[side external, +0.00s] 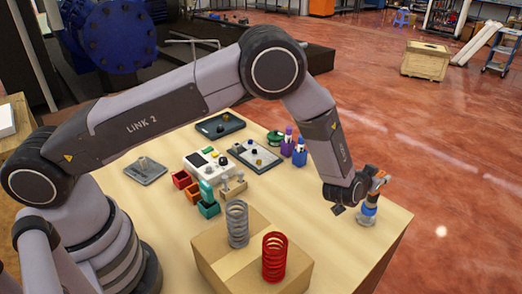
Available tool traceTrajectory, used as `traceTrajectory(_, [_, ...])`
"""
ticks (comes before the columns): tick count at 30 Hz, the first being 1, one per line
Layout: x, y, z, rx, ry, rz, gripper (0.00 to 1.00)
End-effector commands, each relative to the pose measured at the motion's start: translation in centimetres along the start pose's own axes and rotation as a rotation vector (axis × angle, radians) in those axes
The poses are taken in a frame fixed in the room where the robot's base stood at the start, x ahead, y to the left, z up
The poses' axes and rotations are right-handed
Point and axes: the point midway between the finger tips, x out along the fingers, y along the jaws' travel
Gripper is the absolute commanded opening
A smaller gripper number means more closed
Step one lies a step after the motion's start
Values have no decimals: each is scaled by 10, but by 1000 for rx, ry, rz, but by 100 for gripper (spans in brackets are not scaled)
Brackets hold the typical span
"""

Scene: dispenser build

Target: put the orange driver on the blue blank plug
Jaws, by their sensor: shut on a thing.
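My gripper (371,198) is at the right end of the table, low over the work. It is shut on the orange driver (377,182), which shows as a small orange patch beside my wrist. The blue blank plug (369,209) shows as a blue band just below, on a silvery round base (366,219) standing on the table. My wrist hides much of the driver. I cannot tell whether the driver touches the plug.
A cardboard box (220,262) at the front carries a grey spring (237,224) and a red spring (274,257). Small coloured bins (192,192), a white device (208,163), trays (220,125) and blue-purple holders (300,155) stand further back. Table around the plug is clear.

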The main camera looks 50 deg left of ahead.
Motion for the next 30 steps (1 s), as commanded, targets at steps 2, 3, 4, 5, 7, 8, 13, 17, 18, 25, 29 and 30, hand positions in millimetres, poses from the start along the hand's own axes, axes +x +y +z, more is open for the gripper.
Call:
traceTrajectory(2, [1,0,1,-1,4,1,0])
traceTrajectory(3, [1,0,1,-2,4,1,0])
traceTrajectory(4, [1,0,0,-2,4,1,0])
traceTrajectory(5, [1,0,0,-2,4,1,0])
traceTrajectory(7, [1,0,1,-2,4,0,0])
traceTrajectory(8, [1,0,1,-1,4,0,0])
traceTrajectory(13, [2,0,4,-1,2,0,29])
traceTrajectory(17, [2,0,4,-1,2,0,46])
traceTrajectory(18, [2,0,4,-1,2,0,46])
traceTrajectory(25, [2,0,4,-1,2,0,46])
traceTrajectory(29, [-4,0,1,0,2,1,46])
traceTrajectory(30, [-9,0,1,1,1,1,46])
